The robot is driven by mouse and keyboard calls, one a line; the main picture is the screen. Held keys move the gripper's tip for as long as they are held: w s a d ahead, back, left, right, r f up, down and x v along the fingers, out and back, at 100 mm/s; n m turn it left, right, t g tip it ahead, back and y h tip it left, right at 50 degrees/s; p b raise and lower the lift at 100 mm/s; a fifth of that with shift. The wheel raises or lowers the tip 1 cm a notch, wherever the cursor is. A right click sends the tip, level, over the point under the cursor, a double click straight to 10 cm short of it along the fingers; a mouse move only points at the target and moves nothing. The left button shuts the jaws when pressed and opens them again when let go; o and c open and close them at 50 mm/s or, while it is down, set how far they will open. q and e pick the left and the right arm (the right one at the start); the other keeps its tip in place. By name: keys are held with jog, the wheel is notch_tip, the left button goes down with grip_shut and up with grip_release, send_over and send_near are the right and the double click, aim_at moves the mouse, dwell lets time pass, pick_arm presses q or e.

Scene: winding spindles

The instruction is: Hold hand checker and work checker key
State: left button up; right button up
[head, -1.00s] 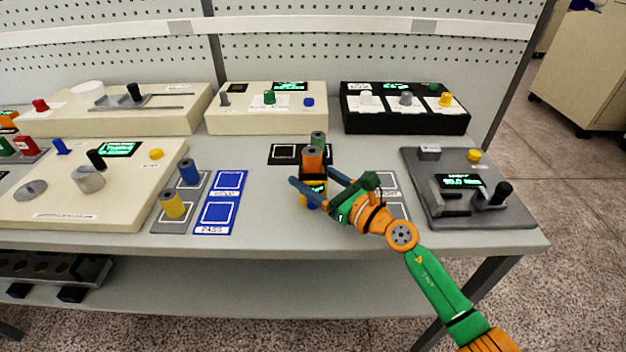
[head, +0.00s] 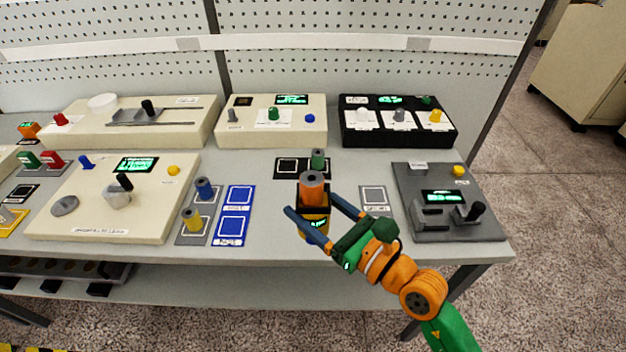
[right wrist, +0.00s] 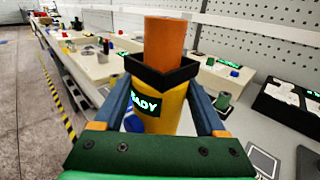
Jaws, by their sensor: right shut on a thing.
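The hand checker (right wrist: 165,115) is a yellow upright body with a black square collar on top and a lit green display reading "READY". A blue part, likely its key, shows at its lower left in the right wrist view. An orange spindle (right wrist: 165,42) stands upright in the collar; the checker also shows in the head view (head: 314,225). My right gripper (head: 332,230) is shut on the checker's body, one finger on each side. Whether the checker touches the table is unclear. My left gripper is not in view.
A green spindle (head: 318,159) stands behind the checker by black pads. Blue pads (head: 235,212) and a tray with blue and yellow spindles (head: 192,222) lie left. A grey pad (head: 376,195) and dark grey device (head: 440,232) lie right. Several control boxes stand behind.

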jog(key=shift+s+r, duration=0.25)
jog(key=shift+s, duration=0.3)
jog(key=w+f+b, duration=0.3)
jog(key=w+b, duration=0.1)
jog(key=b, duration=0.1)
jog(key=w+f+b, duration=0.4)
jog(key=b, duration=0.2)
jog(key=w+f+b, duration=0.4)
jog(key=w+b, duration=0.1)
jog(key=shift+f, duration=0.25)
jog(key=shift+w+f+b, duration=0.25)
jog(key=shift+w+b, duration=0.15)
jog(key=shift+b, duration=0.35)
jog(key=shift+w+r, duration=0.1)
jog(key=shift+f+b, duration=0.4)
jog(key=shift+f, duration=0.25)
